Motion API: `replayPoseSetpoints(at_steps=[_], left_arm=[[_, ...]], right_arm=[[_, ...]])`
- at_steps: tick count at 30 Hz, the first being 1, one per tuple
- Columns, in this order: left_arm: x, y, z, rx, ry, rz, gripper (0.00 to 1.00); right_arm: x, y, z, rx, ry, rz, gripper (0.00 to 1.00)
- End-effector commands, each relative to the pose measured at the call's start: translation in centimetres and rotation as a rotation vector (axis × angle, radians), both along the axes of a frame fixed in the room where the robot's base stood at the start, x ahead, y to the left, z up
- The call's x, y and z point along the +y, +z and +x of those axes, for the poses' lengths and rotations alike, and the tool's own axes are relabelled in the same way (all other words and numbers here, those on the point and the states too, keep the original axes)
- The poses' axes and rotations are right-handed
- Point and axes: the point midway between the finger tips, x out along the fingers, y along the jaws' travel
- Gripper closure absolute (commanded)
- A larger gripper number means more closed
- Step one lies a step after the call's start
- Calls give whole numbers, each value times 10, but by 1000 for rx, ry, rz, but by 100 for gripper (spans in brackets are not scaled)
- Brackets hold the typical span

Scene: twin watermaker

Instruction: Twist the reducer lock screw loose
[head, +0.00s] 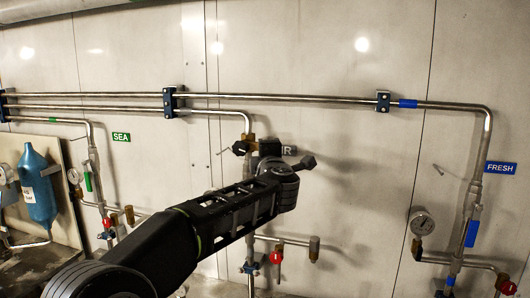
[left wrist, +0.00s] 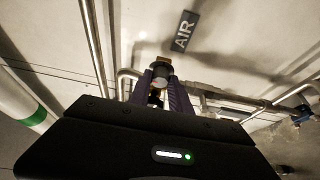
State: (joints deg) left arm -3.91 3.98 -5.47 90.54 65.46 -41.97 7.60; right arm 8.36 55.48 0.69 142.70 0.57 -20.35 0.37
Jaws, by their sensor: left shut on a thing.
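The air line's reducer (head: 250,144) sits on the middle pipe by the AIR label (head: 287,150), with brass and dark parts showing. In the left wrist view, the reducer (left wrist: 161,70) shows as a dark round body with a brass part above it. My left gripper (left wrist: 161,92) reaches up to its front with the fingers close together. It is shut on the lock screw, which is mostly hidden between the fingers. In the head view my own arm covers the fingers and the lower part of the reducer. My right gripper is in neither view.
Metal pipes (head: 290,97) run along the pale wall panel. On the right, a gauge (head: 421,223) and red-handled valve (head: 507,288) stand by the FRESH label (head: 500,168). On the left are the SEA label (head: 121,137) and a blue bottle (head: 38,190).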

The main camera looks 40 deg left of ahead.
Motion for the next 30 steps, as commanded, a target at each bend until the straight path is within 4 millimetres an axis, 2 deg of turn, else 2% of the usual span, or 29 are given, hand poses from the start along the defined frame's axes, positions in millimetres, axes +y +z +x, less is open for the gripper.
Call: replayPoseSetpoints(at_steps=[2, 3, 10, 20, 25, 30], left_arm=[[0, -1, 0, -1, 0, -2, 100], [0, -1, 0, -1, 0, -2, 74], [0, 0, 0, 0, 0, 0, 55], [-2, -1, -2, 0, -1, 0, 55], [-13, -2, -15, -1, -1, 0, 55], [-33, -2, -37, -2, -1, -1, 55]], right_arm=[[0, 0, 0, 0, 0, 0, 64], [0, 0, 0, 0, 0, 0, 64], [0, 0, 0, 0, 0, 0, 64], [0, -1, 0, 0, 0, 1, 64], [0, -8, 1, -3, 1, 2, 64], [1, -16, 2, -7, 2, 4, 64]])
